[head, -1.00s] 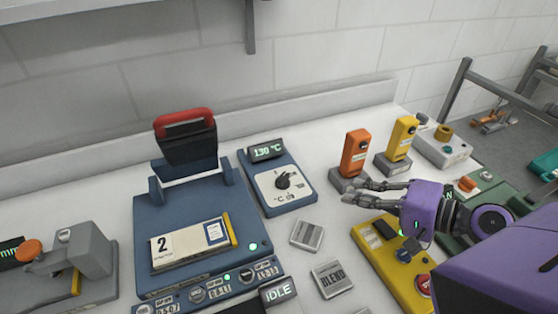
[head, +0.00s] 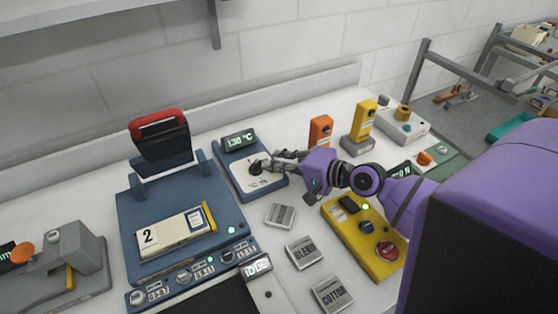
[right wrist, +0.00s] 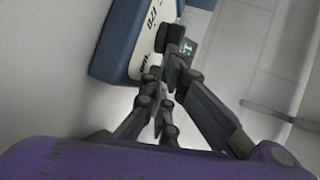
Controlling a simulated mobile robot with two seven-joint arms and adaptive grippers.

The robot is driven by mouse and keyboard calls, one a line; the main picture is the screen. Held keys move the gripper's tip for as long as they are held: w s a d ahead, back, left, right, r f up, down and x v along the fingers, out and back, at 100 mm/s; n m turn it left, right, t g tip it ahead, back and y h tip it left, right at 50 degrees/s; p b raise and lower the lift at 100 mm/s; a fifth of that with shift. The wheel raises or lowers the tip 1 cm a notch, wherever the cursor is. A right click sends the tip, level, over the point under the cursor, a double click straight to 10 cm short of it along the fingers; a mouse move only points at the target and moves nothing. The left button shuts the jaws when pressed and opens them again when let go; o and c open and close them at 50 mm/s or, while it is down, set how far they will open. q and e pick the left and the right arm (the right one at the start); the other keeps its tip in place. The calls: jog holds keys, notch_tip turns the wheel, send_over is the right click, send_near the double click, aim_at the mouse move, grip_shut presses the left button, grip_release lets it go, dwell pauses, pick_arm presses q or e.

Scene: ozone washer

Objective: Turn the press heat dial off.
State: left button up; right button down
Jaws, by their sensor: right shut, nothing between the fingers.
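The press heat dial is a black knob (head: 256,167) on the white face of a blue control box (head: 232,157), whose display reads 130 °C in the head view. My right gripper (head: 272,160) is shut and empty, its fingertips at the right side of the knob. In the right wrist view the fingertips (right wrist: 172,78) are close below the dark knob (right wrist: 176,38); I cannot tell if they touch it. My left gripper is not in view.
The blue press (head: 175,195) with a raised red handle stands left of the box. An orange post (head: 320,130) and a yellow post (head: 363,118) stand behind my right arm. A yellow panel (head: 385,262) lies below it. Small tiles (head: 281,215) lie in front.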

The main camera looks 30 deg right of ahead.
jog(key=shift+w+d, duration=0.1)
jog(key=shift+w, duration=0.3)
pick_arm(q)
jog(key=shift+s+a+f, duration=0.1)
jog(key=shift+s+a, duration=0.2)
pick_arm(e)
jog(key=shift+f, duration=0.1)
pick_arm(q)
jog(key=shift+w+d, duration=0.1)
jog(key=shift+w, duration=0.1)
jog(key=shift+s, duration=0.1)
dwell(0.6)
pick_arm(e)
jog(key=shift+s, duration=0.1)
